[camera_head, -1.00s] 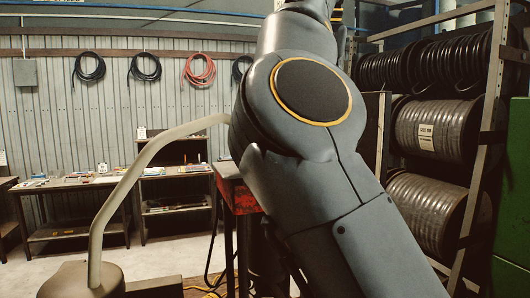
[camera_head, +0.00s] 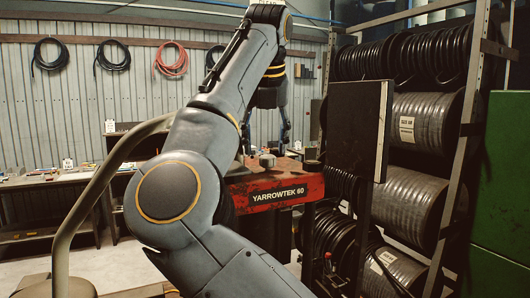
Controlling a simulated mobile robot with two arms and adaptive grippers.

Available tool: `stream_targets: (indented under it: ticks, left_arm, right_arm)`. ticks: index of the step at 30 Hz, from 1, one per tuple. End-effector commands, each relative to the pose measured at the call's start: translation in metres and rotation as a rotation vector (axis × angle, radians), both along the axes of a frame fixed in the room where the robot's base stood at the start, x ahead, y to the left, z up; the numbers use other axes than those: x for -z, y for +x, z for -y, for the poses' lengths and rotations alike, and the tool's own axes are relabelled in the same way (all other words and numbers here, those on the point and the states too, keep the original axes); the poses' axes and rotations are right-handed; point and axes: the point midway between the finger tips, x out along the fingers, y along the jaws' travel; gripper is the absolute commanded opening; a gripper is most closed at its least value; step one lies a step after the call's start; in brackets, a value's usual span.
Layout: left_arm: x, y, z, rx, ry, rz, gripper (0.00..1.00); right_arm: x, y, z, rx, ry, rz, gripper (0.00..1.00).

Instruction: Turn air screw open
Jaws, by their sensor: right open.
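The red hose crimper (camera_head: 275,188), lettered YARROWTEK 60, stands beyond my right arm in the head view. A small grey round part (camera_head: 267,160) sits on its top; I cannot tell whether this is the air screw. No other part can be made out clearly as the air screw. My right gripper (camera_head: 265,132) points down above the crimper's top, with its fingers apart and nothing visible between them. My right arm hides the crimper's left side. My left gripper is out of view.
A dark upright panel (camera_head: 357,128) stands right of the crimper. Behind it is a rack with hose reels (camera_head: 425,120). A green cabinet (camera_head: 500,180) is at the right edge. Coiled hoses (camera_head: 171,58) hang on the back wall above workbenches (camera_head: 50,185).

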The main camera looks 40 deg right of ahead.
Motion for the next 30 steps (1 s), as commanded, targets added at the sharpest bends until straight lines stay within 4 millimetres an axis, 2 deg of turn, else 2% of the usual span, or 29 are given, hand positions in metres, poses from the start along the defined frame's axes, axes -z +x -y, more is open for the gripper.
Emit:
stream_targets:
  ticks: [1, 3, 6, 8, 15, 17, 20, 25, 26, 30]
  left_arm:
    - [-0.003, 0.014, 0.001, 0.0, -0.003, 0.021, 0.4]
    - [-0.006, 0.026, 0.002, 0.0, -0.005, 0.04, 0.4]
    - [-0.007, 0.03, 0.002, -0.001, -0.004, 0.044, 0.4]
    - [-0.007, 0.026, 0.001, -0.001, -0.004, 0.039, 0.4]
    - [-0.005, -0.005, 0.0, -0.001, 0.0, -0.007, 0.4]
    - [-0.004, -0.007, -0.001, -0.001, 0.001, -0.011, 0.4]
    - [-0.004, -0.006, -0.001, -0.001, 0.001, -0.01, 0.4]
    - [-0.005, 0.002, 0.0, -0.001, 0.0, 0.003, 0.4]
    - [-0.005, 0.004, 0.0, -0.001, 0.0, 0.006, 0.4]
    - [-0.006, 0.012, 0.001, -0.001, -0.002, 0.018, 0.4]
  right_arm:
    - [0.006, 0.002, 0.002, 0.004, 0.001, -0.002, 0.54]
    - [0.013, 0.004, 0.004, 0.004, 0.002, -0.001, 0.54]
    - [0.019, 0.006, 0.006, 0.003, 0.002, 0.0, 0.54]
    - [0.022, 0.007, 0.006, 0.001, 0.0, 0.0, 0.54]
    - [0.024, 0.007, 0.007, 0.001, 0.0, 0.001, 0.54]
    - [0.024, 0.007, 0.007, 0.001, 0.001, 0.001, 0.54]
    - [0.024, 0.007, 0.007, 0.001, 0.001, 0.001, 0.37]
    - [0.024, 0.007, 0.007, 0.001, 0.001, 0.001, 0.03]
    - [0.024, 0.007, 0.007, 0.001, 0.001, 0.001, 0.0]
    - [0.024, 0.007, 0.007, 0.005, 0.001, 0.001, 0.0]
